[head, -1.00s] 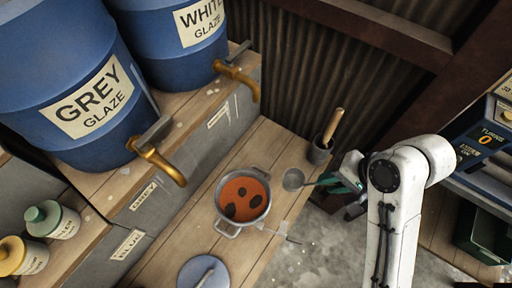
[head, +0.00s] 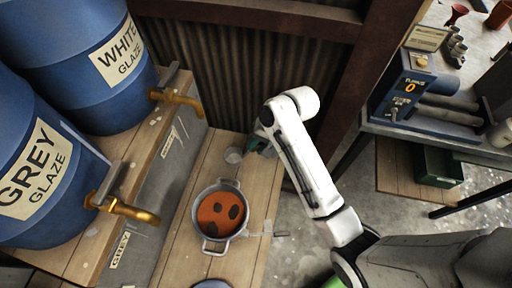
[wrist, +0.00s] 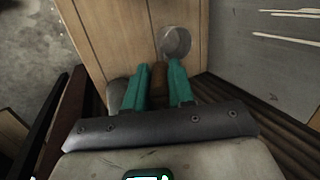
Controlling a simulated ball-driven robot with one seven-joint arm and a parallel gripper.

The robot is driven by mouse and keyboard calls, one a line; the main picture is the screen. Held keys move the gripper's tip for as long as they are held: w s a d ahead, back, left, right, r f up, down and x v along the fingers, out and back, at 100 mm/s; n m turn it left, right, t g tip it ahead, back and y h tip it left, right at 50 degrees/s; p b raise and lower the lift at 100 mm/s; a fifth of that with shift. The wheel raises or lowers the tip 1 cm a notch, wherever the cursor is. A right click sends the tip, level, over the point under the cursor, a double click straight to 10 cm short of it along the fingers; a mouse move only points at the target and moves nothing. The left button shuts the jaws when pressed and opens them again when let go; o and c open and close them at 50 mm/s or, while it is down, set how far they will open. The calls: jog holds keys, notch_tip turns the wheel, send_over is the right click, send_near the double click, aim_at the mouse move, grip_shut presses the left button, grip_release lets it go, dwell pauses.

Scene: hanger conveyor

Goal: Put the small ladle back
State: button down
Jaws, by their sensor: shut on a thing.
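The small ladle's round grey bowl (head: 233,155) shows at the back end of the wooden bench, beyond the pot. It also shows in the wrist view (wrist: 175,41), just past the fingertips. My gripper (head: 258,143) has teal fingers, close together around a brown handle-like piece (wrist: 158,76); they look shut on the ladle's handle. In the head view my arm covers most of the gripper and the handle. Whether the bowl touches the bench is unclear. The cup with a wooden-handled tool is not visible in the head view now, likely behind my arm.
A pot (head: 220,214) of orange-brown glaze with dark patches stands on the bench (head: 183,252). Blue glaze barrels (head: 95,70) with brass taps stand on the left. A corrugated wall (head: 238,75) closes the back. A machine with a lit counter (head: 408,88) stands right.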

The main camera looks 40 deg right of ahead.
jog(key=shift+w+d+f, duration=0.1)
jog(key=shift+w+f, duration=0.3)
jog(key=shift+f, duration=0.05)
jog(key=shift+f+p, duration=0.45)
jog(key=shift+f, duration=1.15)
jog(key=c, duration=1)
grip_release()
jog(key=shift+f, duration=0.15)
jog(key=shift+o, duration=0.2)
jog(key=b+v, duration=0.1)
jog(key=v, duration=1.1)
jog(key=s+a+f+n+g+h, duration=0.1)
jog(key=s+f+n+h, duration=0.1)
jog(key=s, duration=0.7)
jog(key=s+a+f+n+g+h, duration=0.1)
jog(key=s+f+n+h, duration=0.1)
jog(key=s+f+n, duration=0.2)
jog(key=s+n, duration=0.3)
jog(key=s, duration=0.2)
jog(key=shift+s+a+f, duration=0.2)
jog(key=shift+s+a, duration=0.2)
